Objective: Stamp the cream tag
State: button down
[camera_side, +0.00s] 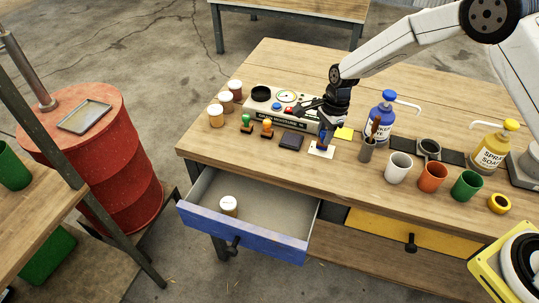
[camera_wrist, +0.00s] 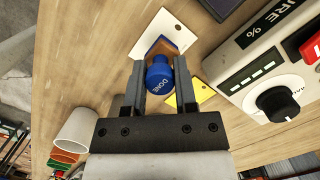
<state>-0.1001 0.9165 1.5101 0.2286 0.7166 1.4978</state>
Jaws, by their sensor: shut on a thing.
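My gripper (camera_wrist: 160,78) is shut on a blue stamp (camera_wrist: 160,73) whose knob reads "DONE". The stamp has a brown base and is upright in the side view (camera_side: 324,139). The cream tag (camera_side: 318,154) lies flat on the bench under the stamp; it also shows in the wrist view (camera_wrist: 164,21), partly hidden by the stamp and jaws. I cannot tell whether the stamp face touches it. A yellow tag (camera_side: 344,133) lies beside it. A dark ink pad (camera_side: 292,141) lies to the left, with a green stamp (camera_side: 247,124) and an orange stamp (camera_side: 267,128) further left.
A meter box (camera_side: 283,115) stands behind the pad. A tool cup (camera_side: 367,150), blue bottle (camera_side: 382,116) and white cup (camera_side: 398,167) stand to the right. Jars (camera_side: 216,115) stand at the left. An open blue drawer (camera_side: 243,231) juts out in front, holding a jar (camera_side: 229,205).

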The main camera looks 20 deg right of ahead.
jog(key=shift+f, duration=0.6)
dwell(1.3)
jog(key=shift+r, duration=0.2)
jog(key=shift+r, duration=3.35)
